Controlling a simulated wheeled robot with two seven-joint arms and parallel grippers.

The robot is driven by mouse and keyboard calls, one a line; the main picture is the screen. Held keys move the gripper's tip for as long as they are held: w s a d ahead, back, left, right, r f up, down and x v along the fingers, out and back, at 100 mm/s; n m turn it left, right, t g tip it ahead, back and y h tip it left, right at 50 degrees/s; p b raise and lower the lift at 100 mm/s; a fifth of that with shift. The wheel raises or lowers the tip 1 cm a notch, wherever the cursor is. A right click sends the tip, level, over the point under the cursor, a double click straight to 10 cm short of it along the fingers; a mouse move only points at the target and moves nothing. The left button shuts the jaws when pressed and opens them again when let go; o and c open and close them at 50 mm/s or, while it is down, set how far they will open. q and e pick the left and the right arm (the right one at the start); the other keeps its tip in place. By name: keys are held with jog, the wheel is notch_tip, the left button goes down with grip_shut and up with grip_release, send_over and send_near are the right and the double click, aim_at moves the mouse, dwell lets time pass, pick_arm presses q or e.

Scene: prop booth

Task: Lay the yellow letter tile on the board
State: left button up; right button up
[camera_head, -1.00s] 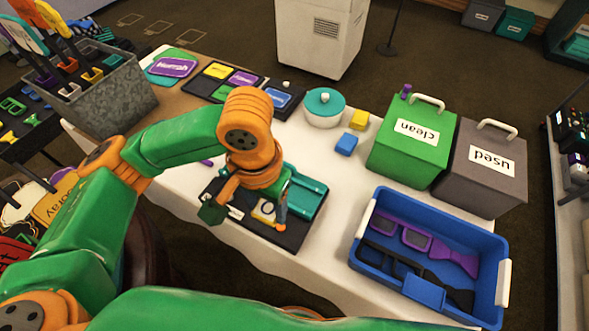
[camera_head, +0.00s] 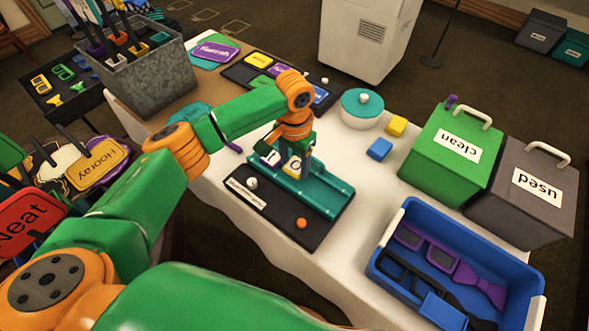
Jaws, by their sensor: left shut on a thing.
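My left gripper (camera_head: 288,160) is over the teal rack (camera_head: 328,192), near its far end, partly hidden by its own wrist. It is shut on the yellow letter tile (camera_head: 294,168), which shows a white face with a dark round letter. I cannot tell whether the tile touches the rack. The dark board (camera_head: 278,224) under the rack has a white label, a white knob and an orange ball (camera_head: 301,223). Another dark board (camera_head: 240,75) farther back carries yellow, purple and blue tiles. My right gripper is not in view.
A teal lidded pot (camera_head: 362,110), a yellow block (camera_head: 396,126) and a blue block (camera_head: 379,149) stand right of the rack. White tabletop is clear around the rack.

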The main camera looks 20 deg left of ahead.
aim_at(294, 168)
pick_arm(q)
jog(key=shift+f, duration=1.3)
jog(key=shift+s, duration=0.1)
jog(key=o, duration=1.3)
jog(key=shift+f, duration=0.15)
notch_tip(294, 168, up, 12)
jog(key=shift+r, duration=0.2)
